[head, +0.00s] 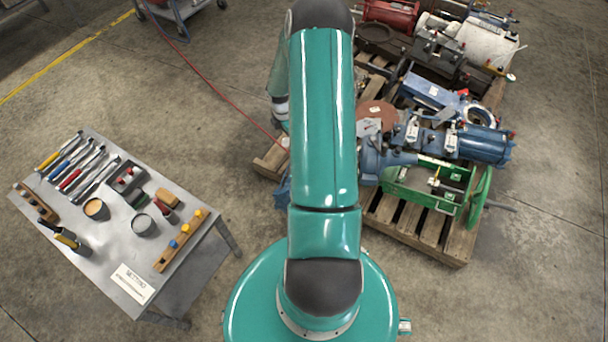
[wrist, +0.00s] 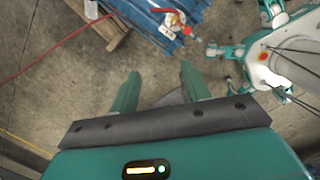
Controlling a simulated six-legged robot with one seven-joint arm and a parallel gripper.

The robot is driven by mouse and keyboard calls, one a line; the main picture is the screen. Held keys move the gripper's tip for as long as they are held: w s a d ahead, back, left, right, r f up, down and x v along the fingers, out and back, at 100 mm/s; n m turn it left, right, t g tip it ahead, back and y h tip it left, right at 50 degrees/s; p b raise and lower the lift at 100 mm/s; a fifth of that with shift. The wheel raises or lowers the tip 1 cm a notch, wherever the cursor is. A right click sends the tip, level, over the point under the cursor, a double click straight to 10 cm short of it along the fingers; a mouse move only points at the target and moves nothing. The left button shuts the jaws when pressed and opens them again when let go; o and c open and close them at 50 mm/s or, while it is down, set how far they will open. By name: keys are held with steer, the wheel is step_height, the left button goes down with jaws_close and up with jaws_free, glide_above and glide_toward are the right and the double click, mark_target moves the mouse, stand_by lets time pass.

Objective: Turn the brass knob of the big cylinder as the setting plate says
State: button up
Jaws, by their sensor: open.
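My gripper (wrist: 158,82) shows in the wrist view with its two green fingers apart and nothing between them, above bare concrete floor. A long blue ribbed body (wrist: 155,20) lies at the top of that view, with a small red and brass-coloured fitting (wrist: 174,19) at its end, apart from my fingers. In the head view a blue cylinder (head: 484,145) lies on the pallet; I cannot tell whether it is the big cylinder. The brass knob cannot be made out for sure. A white plate with dark lettering (head: 132,283) lies on the steel table; its text is too small to read.
The steel table (head: 95,262) at left holds tools, cups and wooden blocks. The wooden pallet (head: 432,235) at right is crowded with machine parts, including a green frame (head: 400,190). A red hose (head: 222,93) crosses the floor.

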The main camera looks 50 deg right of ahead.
steer(key=s+f, duration=0.1)
steer(key=f, duration=0.7)
steer(key=s+d+f+n, duration=0.1)
steer(key=s+f, duration=0.1)
steer(key=f, duration=0.7)
steer(key=s+d+f+n+y, duration=0.1)
steer(key=s+f, duration=0.1)
steer(key=f, duration=0.7)
steer(key=shift+s+d+f, duration=0.15)
steer(key=shift+d, duration=0.05)
steer(key=c, duration=1)
